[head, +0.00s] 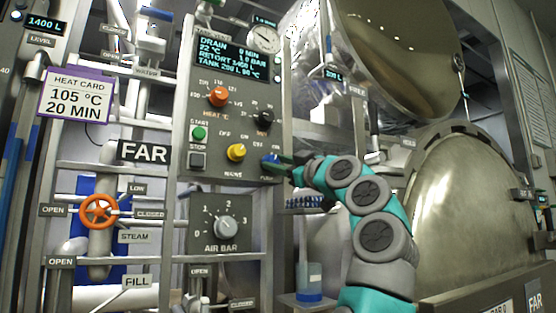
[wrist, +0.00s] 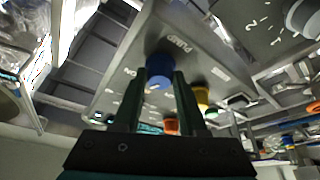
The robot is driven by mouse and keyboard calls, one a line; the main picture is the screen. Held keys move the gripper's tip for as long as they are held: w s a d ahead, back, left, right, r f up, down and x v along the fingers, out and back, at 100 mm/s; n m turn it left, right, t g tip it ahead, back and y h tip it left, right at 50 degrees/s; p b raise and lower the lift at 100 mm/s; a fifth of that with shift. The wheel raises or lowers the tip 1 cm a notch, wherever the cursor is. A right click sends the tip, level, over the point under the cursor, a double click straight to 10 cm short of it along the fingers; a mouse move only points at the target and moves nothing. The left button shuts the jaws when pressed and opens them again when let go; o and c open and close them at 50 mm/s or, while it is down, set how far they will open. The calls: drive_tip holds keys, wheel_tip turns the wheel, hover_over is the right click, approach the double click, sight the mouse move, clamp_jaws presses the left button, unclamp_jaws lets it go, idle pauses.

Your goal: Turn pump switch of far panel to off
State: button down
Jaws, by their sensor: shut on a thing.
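The far panel (head: 213,131) is a grey box with a display, marked by a FAR sign (head: 143,151). Its pump switch is a blue knob (head: 268,162) at the lower right. In the wrist view the blue knob (wrist: 158,73) sits between my two fingers, beside the PUMP label (wrist: 180,43). My gripper (head: 284,161) reaches the knob from the right and is shut on it; it also shows in the wrist view (wrist: 160,86). The fingers hide the knob's sides, and I cannot tell which way its pointer faces.
A yellow mains knob (head: 236,152), an orange heat knob (head: 218,97) and a black knob (head: 263,117) sit close by on the panel. The air dial (head: 226,225) is below. A large metal vessel (head: 465,210) stands at the right. An orange valve wheel (head: 99,211) is at the left.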

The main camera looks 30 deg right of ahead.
drive_tip(key=shift+d+r+n+g+y+p, duration=0.1)
drive_tip(key=shift+r+n+g+y+p, duration=0.25)
drive_tip(key=shift+n+p, duration=0.7)
drive_tip(key=n+g+y+p, duration=0.1)
drive_tip(key=n+p, duration=0.1)
drive_tip(key=n, duration=0.1)
drive_tip(key=shift+d+p, duration=0.1)
drive_tip(key=shift+p, duration=0.25)
drive_tip(key=shift+f+n+g+y+p, duration=0.1)
drive_tip(key=shift+n+g+y+p, duration=0.2)
drive_tip(key=shift+n, duration=0.65)
drive_tip(key=shift+f+n+g+y+p, duration=0.1)
drive_tip(key=shift+n+g+y+p, duration=0.2)
drive_tip(key=shift+n, duration=0.6)
drive_tip(key=shift+h, duration=0.25)
drive_tip(key=shift+r+n+g, duration=0.15)
drive_tip(key=shift+n+g, duration=0.2)
drive_tip(key=shift+n, duration=0.45)
drive_tip(key=shift+c, duration=2.3)
unclamp_jaws()
